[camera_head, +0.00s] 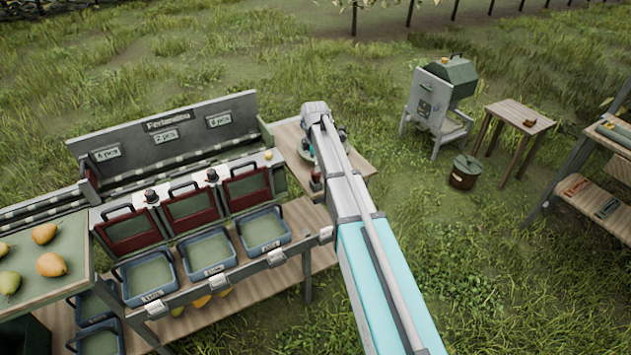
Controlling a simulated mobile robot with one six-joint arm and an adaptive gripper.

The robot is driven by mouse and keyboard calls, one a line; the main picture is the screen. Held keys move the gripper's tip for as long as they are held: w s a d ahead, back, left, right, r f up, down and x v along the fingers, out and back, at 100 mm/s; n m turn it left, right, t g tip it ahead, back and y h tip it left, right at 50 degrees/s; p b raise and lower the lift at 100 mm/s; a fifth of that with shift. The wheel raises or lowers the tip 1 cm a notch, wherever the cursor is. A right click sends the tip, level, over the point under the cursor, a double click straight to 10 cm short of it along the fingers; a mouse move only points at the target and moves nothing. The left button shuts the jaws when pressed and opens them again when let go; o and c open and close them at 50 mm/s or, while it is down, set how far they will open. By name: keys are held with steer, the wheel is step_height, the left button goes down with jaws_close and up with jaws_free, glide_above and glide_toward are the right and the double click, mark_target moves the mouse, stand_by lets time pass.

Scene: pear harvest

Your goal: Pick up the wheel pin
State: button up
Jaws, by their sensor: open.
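I cannot make out the wheel pin for certain in the head view. A small wooden table (288,140) stands behind my arm, and small parts show on it at both sides of the arm. One is a small dark red object (316,181) near its front edge, too small to identify. My arm reaches from the lower right up to this table and covers much of its top. My gripper cannot be seen; it appears hidden behind the arm.
A sorting bench (160,117) with several red-fronted gates and blue crates (207,252) stands left. Pears (51,264) lie on a tray at the far left. A grey-green machine (437,98), a side table (520,111) and a lidded bucket (465,173) stand right. Grass between is clear.

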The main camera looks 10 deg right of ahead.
mark_target(316, 174)
steer(key=shift+f, duration=0.3)
steer(key=shift+d+f+b, duration=0.2)
steer(key=shift+f+b, duration=2.3)
steer(key=shift+b, duration=0.15)
jaws_close()
steer(key=shift+r, duration=0.15)
step_height(316, 174, up, 3)
steer(key=p, duration=0.3)
steer(key=s+a+r+p, duration=0.5)
steer(key=s+r+p, duration=0.4)
steer(key=s, duration=0.4)
steer(key=shift+a+r+p, duration=0.15)
steer(key=shift+r+p, duration=0.25)
steer(key=shift+p, duration=0.1)
